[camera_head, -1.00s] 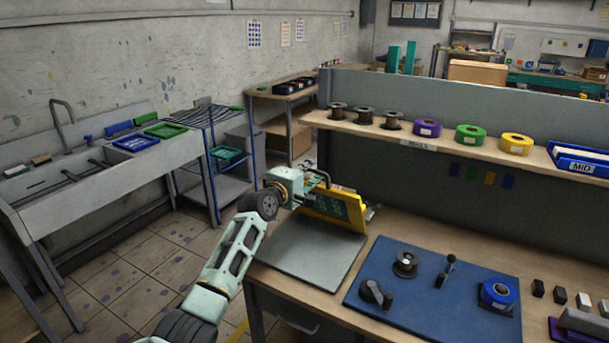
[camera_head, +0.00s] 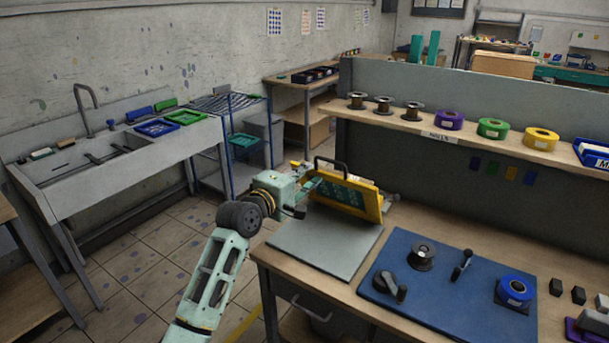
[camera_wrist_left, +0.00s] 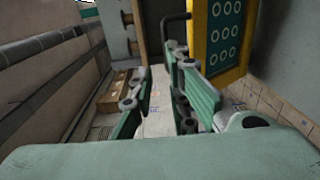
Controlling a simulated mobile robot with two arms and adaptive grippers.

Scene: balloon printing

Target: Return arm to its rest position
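My left gripper (camera_head: 306,190) is just left of the yellow frame (camera_head: 372,206), which holds a green printed panel and stands tilted up over a grey plate (camera_head: 322,246). The yellow frame (camera_wrist_left: 197,50) and black handle (camera_wrist_left: 164,30) show beyond the fingers there, and the fingers look clear of the handle. My right gripper is not in view.
A shelf (camera_head: 470,140) with spools and tape rolls stands behind. A sink (camera_head: 100,160) and wire rack (camera_head: 232,103) are left, with open floor before them.

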